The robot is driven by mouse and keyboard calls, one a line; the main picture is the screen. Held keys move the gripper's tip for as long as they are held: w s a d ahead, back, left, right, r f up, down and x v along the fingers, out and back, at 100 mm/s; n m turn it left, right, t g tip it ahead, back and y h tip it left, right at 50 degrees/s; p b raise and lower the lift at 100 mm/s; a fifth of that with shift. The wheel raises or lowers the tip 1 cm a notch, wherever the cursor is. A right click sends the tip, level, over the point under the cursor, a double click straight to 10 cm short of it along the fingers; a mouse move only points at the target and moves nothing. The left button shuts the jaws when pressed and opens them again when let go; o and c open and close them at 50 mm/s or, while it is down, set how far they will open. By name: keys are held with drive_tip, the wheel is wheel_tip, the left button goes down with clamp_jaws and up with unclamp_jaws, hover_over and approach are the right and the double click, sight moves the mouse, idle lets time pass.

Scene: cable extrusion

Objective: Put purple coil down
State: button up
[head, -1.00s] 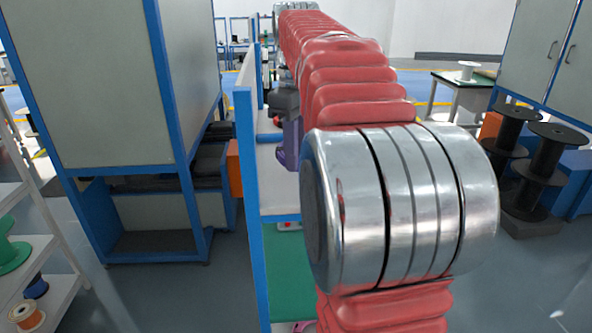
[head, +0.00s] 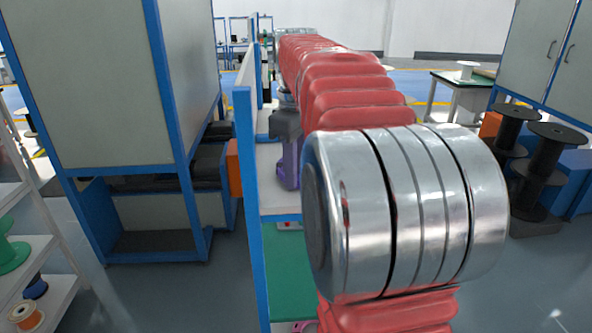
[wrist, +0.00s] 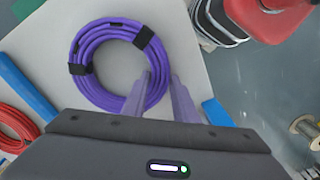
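The purple coil (wrist: 84,48), a ring of cable bound with black bands, shows nearly flat over a pale shelf surface (wrist: 185,42) in the wrist view. My gripper (wrist: 160,75) has its two lavender fingers on either side of the coil's right-hand strand, one inside the ring and one outside. The fingers look closed on that strand. I cannot tell whether the coil touches the surface. In the head view my gripper (head: 288,165) is low beside the blue-framed rack, partly hidden by my red arm.
A red coil (wrist: 14,138) lies at the left of the wrist view, by a blue rail (wrist: 25,88). A blue post (head: 250,190) stands close to the gripper in the head view. Black spools (head: 548,165) stand to the right. A small spool (wrist: 305,130) is on the floor.

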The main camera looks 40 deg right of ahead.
drive_tip(key=o, duration=0.3)
drive_tip(key=shift+r, duration=0.1)
drive_tip(key=shift+r, duration=5.95)
